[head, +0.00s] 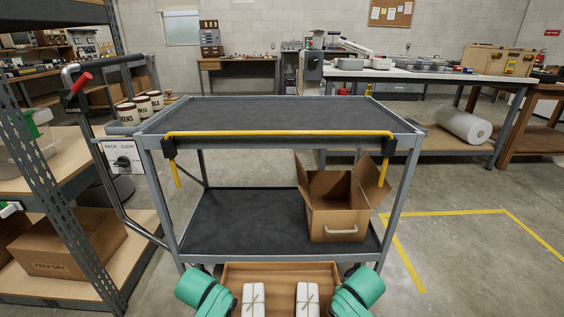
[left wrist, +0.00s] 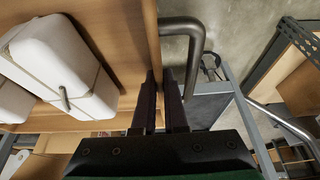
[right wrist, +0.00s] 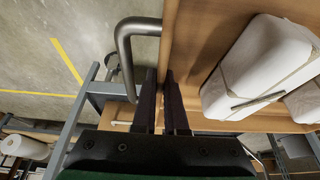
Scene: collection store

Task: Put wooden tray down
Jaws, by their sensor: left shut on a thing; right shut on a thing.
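The wooden tray (head: 281,275) is at the bottom edge of the head view, in front of the cart and close to my body. Two white wrapped packages (head: 254,299) tied with string lie side by side in it. My left gripper (left wrist: 163,85) is shut on the tray's left side, by a dark metal handle (left wrist: 190,35). My right gripper (right wrist: 160,85) is shut on the right side, by the matching handle (right wrist: 130,35). The tray's near part is cut off in the head view.
A grey cart (head: 285,114) stands ahead, its dark top empty, with a yellow bar (head: 280,133) along the near edge. An open cardboard box (head: 337,212) stands on the right of its lower shelf; the left is clear. Metal shelving (head: 60,195) stands close on the left.

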